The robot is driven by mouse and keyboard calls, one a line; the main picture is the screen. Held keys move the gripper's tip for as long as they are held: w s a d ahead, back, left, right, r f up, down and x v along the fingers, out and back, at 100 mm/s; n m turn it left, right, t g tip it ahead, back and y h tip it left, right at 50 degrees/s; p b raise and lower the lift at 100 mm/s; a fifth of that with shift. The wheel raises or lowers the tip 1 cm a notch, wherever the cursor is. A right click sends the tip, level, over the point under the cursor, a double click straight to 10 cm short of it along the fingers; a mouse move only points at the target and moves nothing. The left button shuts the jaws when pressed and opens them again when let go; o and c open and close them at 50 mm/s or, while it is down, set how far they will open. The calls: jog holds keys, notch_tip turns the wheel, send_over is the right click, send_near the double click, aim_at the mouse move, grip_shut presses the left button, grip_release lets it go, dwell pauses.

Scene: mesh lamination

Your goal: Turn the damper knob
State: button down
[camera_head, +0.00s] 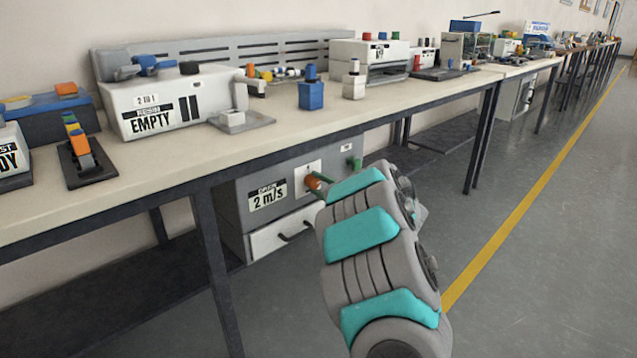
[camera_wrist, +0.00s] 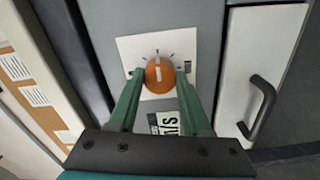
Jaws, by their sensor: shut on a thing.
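The damper knob (camera_wrist: 158,76) is orange with a white pointer line, which runs nearly straight up in the wrist view, towards the middle tick marks. It sits on a white dial plate (camera_wrist: 133,48) on a grey cabinet face. My gripper (camera_wrist: 160,75) has one green finger on each side of the knob and is shut on it. In the head view the knob (camera_head: 314,182) shows at the cabinet (camera_head: 238,200) under the bench, labelled "2 m/s". My arm comes from the lower right and partly hides the cabinet front there.
A white drawer (camera_head: 276,237) with a dark handle is low on the cabinet. The bench (camera_head: 190,155) with a white "EMPTY" box (camera_head: 180,98) stands above, and its dark leg (camera_head: 214,262) is left of my arm. The floor (camera_head: 540,240) to the right is clear.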

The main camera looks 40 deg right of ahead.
dwell(0.4)
jog(key=shift+c, duration=1.7)
grip_release()
jog(key=s, duration=0.7)
jog(key=shift+s+d+b, duration=0.3)
jog(key=shift+s+d, duration=0.05)
jog(key=shift+s, duration=0.05)
